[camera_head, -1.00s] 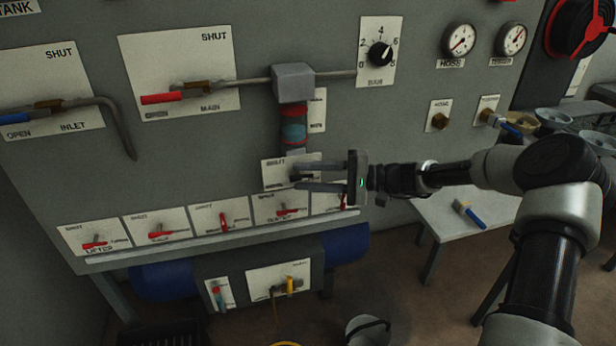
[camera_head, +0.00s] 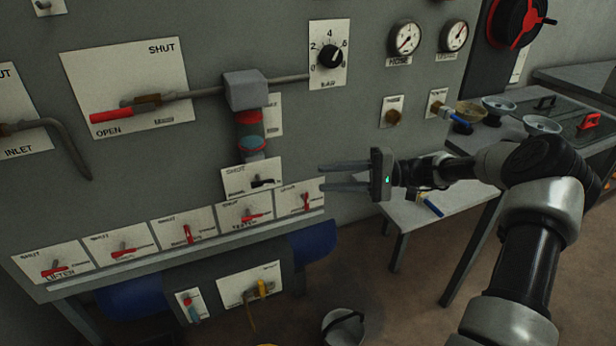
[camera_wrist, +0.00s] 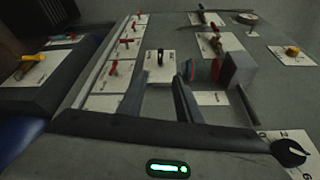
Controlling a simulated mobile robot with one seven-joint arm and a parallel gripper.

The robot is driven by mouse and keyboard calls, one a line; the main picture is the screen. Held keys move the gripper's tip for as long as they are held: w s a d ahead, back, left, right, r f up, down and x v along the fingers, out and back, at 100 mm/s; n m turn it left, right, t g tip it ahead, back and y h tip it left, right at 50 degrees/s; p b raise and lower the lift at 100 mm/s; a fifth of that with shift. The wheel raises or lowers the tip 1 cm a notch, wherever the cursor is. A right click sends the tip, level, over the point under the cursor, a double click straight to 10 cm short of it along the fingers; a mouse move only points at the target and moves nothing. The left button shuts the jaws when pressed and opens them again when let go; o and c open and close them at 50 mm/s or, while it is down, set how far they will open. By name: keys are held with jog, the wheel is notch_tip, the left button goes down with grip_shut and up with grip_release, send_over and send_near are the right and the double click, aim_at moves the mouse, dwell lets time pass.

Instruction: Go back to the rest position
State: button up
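My gripper (camera_head: 322,178) is in front of the grey panel (camera_head: 215,55), to the right of a small plate with a black lever (camera_head: 262,182). Its two fingers are parallel with a gap between them, and nothing shows in the gap. In the wrist view, my gripper (camera_wrist: 165,85) has its fingers apart, with the black-lever plate (camera_wrist: 160,66) visible beyond them. The fingers look clear of the lever in the head view.
A row of plates with red levers (camera_head: 188,234) runs along the panel's lower ledge. A grey block with a pipe (camera_head: 246,90) juts out above. A side table (camera_head: 415,215) and a bucket (camera_head: 343,327) are at the lower right. Bowls (camera_head: 500,105) stand farther right.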

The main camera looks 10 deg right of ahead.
jog(key=shift+s+d, duration=0.1)
jog(key=shift+d, duration=0.85)
jog(key=s+a+r+n+g+h, duration=0.2)
jog(key=s+a+r+h, duration=0.1)
jog(key=s+a+h, duration=0.3)
jog(key=s+a+r+n+g+h, duration=0.1)
jog(key=s+a+r+n+h, duration=0.2)
jog(key=s+h, duration=0.4)
jog(key=s+d+r+m+t+h, duration=0.1)
jog(key=s+d+r+t+h, duration=0.2)
jog(key=s, duration=0.6)
jog(key=s+d+r+m+t+h, duration=0.1)
jog(key=s+d+r+t, duration=0.3)
jog(key=s, duration=0.5)
notch_tip(320, 180, up, 21)
jog(key=p, duration=2)
jog(key=shift+w+a+f+p, duration=0.15)
jog(key=shift+p, duration=0.2)
